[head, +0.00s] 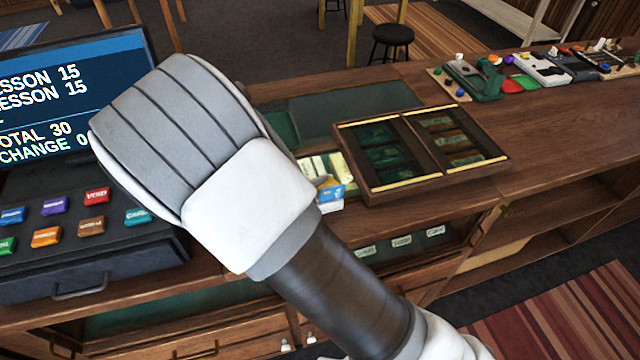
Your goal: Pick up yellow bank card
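Just right of my arm, on the counter, is a small cluster of cards. A blue card (333,192) is the clearest of them. A small yellow-orange patch (323,182) shows beside it, which may be the yellow bank card. A white edge or holder (331,205) sits below the blue card. My arm hides the left part of this cluster. My gripper itself does not show, only my arm's grey and white links crossing the middle of the head view.
A dark wooden counter (560,125) runs across, with glass insets. A two-part wooden tray (477,165) stands right of the cards. A cash register (60,255) with a blue screen (60,70) stands left. Several small devices, including a white one (540,68), sit far right.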

